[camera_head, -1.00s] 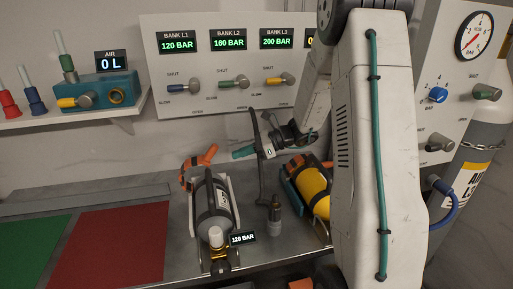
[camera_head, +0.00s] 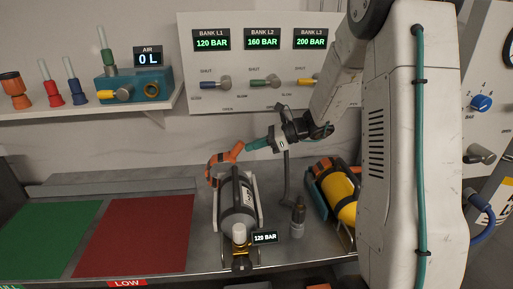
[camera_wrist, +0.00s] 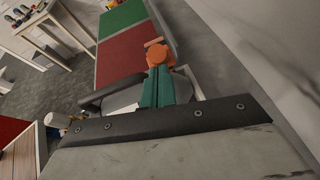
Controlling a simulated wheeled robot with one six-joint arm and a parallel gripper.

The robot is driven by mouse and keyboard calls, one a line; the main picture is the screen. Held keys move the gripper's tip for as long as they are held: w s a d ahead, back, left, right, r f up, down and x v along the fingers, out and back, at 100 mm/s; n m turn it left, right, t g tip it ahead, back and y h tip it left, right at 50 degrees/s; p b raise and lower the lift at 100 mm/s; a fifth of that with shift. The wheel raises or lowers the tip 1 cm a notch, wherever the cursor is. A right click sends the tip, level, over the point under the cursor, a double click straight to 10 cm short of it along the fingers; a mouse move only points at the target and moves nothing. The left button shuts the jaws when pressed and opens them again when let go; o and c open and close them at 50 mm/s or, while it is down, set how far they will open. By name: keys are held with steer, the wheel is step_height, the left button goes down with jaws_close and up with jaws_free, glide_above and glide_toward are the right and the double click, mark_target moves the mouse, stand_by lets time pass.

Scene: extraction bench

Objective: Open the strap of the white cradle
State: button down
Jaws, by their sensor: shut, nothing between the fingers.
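The white cradle (camera_head: 216,208) stands on the bench and holds a grey cylinder (camera_head: 238,203) with a white knob at its near end. Its orange strap (camera_head: 212,168) stands up in a bent shape at the cradle's far left end, its end (camera_head: 237,149) pointing up and right. My gripper (camera_head: 248,147), with teal fingers, is shut and empty. Its tips are right beside that strap end; I cannot tell whether they touch. In the wrist view the shut fingers (camera_wrist: 160,72) point at the orange strap (camera_wrist: 158,52), partly hiding cradle and cylinder.
A yellow cylinder (camera_head: 343,197) lies in a teal cradle to the right. A small dark bottle-like piece (camera_head: 298,216) and a grey upright stand (camera_head: 287,180) are between the cradles. A red mat (camera_head: 135,232) and green mat (camera_head: 50,238) lie left, clear.

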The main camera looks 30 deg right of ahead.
steer(key=w+a+r+g+h, duration=0.1)
steer(key=w+a+r+h, duration=0.1)
steer(key=a, duration=0.5)
steer(key=w+a+r+g+h, duration=0.2)
steer(key=w+a+h, duration=0.2)
steer(key=a, duration=0.4)
steer(key=shift+a+n+g+h, duration=0.2)
steer(key=shift+n+g+h, duration=0.15)
steer(key=shift+h, duration=0.55)
steer(key=shift+r, duration=0.1)
steer(key=s+d+v, duration=0.1)
steer(key=v, duration=1.2)
steer(key=shift+f, duration=0.3)
steer(key=shift+d, duration=0.15)
